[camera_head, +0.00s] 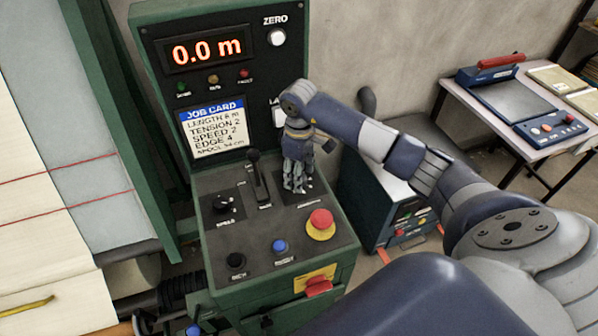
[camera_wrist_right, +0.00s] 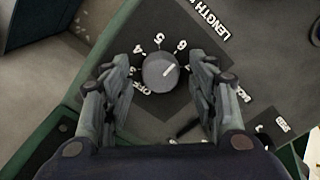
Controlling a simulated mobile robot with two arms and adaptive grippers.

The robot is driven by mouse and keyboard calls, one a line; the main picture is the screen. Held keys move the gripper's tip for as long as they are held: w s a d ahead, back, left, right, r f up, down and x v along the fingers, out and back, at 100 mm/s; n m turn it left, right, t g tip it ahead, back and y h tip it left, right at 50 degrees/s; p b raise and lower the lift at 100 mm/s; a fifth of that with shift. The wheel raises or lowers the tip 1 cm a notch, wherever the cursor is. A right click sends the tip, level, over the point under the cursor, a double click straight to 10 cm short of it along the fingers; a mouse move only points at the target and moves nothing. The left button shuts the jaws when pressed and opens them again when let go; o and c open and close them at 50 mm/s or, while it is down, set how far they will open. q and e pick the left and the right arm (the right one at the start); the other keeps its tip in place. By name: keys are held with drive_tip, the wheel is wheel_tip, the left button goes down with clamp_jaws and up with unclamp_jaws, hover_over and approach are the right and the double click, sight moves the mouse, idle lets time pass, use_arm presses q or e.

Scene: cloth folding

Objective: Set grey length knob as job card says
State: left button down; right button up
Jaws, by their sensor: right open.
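The grey length knob (camera_wrist_right: 157,74) is round, with a pale pointer line towards the upper right, near the 6 on its dial. Its dial shows OFF, 4, 5 and 6; marks on the right are partly hidden by a finger. My right gripper (camera_wrist_right: 164,66) is open, one finger each side of the knob, with gaps. In the head view my right gripper (camera_head: 298,187) hangs over the panel's right side and hides the knob. The job card (camera_head: 217,130) lists length, tension 2, speed 2 and edge 4; its length digit is blurred, 6 or 8. My left gripper is not in view.
The display (camera_head: 207,49) reads 0.0 m. On the panel are a black lever (camera_head: 257,178), the speed knob (camera_head: 224,203), a red stop button (camera_head: 320,222), a blue button (camera_head: 280,246) and a black knob (camera_head: 236,261). A white zero button (camera_head: 277,38) is above.

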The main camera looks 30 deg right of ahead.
wheel_tip(320, 180, up, 8)
drive_tip(key=shift+f, duration=0.25)
idle(0.6)
